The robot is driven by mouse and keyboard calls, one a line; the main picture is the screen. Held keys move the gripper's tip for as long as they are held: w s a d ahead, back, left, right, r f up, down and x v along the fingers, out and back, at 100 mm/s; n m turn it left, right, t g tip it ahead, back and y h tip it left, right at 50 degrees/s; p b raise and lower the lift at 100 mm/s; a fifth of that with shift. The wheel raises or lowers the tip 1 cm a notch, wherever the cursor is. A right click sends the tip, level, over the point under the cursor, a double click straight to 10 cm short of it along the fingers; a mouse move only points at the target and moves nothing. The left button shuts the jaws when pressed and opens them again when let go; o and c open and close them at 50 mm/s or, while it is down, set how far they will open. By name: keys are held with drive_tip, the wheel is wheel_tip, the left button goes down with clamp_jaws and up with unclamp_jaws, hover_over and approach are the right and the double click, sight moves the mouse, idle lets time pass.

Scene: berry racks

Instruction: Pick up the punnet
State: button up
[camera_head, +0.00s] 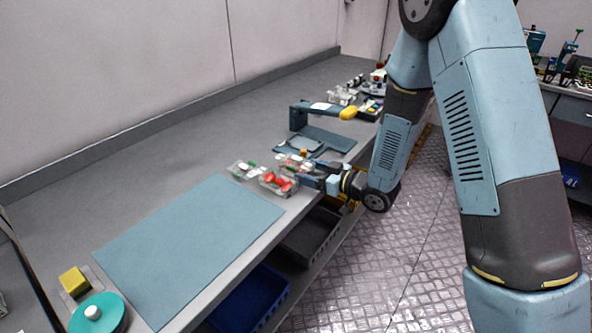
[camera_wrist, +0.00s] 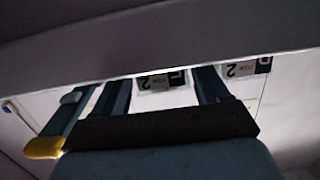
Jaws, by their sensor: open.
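A clear punnet with red berries (camera_head: 277,183) sits near the front edge of the bench. Another clear punnet with red contents (camera_head: 294,161) stands just behind it, and a clear one with white and green contents (camera_head: 241,169) is to its left. My gripper (camera_head: 310,181) is low at the bench edge, just right of the front punnet, pointing toward it. Whether it touches is too small to tell. The wrist view is dark; my gripper's two fingers (camera_wrist: 163,88) are apart there, and no punnet can be made out between them.
The grey bench (camera_head: 160,150) holds a blue-grey mat (camera_head: 190,245), a teal disc (camera_head: 97,314) and a yellow block (camera_head: 74,281). A stand with a yellow-tipped arm (camera_head: 322,110) rises behind the punnets. Bins (camera_head: 250,298) sit below. Numbered labels (camera_wrist: 162,80) show in the wrist view.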

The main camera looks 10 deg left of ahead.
sight(297, 168)
drive_tip(key=shift+x, duration=2.75)
drive_tip(key=shift+c, duration=0.3)
drive_tip(key=c, duration=0.7)
